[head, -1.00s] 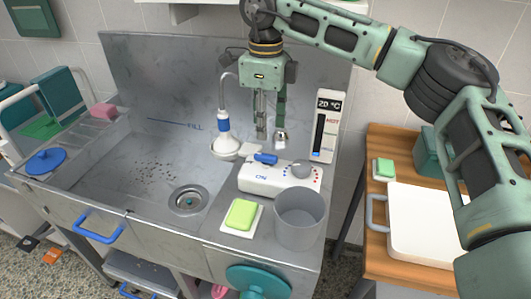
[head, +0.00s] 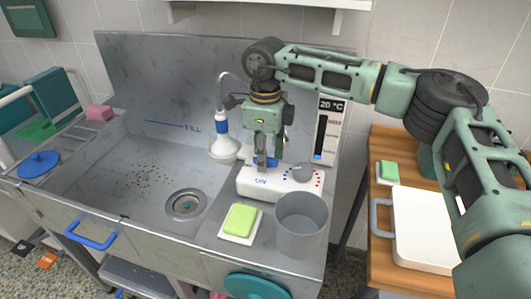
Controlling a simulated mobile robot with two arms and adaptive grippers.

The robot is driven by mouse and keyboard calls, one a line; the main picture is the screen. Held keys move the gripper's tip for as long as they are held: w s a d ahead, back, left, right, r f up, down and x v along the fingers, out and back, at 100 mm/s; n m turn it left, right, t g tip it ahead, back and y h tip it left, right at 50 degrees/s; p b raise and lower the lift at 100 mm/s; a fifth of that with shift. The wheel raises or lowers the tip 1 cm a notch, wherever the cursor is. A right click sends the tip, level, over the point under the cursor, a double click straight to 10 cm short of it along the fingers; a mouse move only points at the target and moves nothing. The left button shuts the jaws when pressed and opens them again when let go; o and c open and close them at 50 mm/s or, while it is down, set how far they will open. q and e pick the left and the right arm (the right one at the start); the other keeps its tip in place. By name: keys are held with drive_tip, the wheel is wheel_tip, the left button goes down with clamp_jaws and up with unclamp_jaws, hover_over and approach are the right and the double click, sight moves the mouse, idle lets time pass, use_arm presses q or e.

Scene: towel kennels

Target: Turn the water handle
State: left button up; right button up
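The white tap unit (head: 278,186) stands on the right side of the steel sink, marked "ON" on its front. Its blue water handle (head: 272,161) is on top at the left, partly hidden by my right gripper. A grey round knob (head: 302,172) with blue and red dots sits to its right. My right gripper (head: 269,160) points down at the blue handle, its two fingers apart with blue showing between them. I cannot tell whether they touch it. My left gripper is not in view.
A grey bucket (head: 301,226) and a green sponge on a white dish (head: 257,229) stand in front of the tap unit. A white shower head (head: 223,147) is at its left. A thermometer panel (head: 328,132) reads 20 °C. The sink basin (head: 120,200) is empty apart from dark specks.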

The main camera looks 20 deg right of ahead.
clamp_jaws()
idle(0.3)
drive_tip(key=shift+n, duration=0.4)
drive_tip(key=n, duration=0.5)
drive_tip(key=shift+n+b, duration=0.3)
drive_tip(key=shift+b, duration=0.05)
drive_tip(key=n, duration=0.5)
drive_tip(key=shift+r, duration=0.15)
drive_tip(key=shift+n, duration=0.3)
unclamp_jaws()
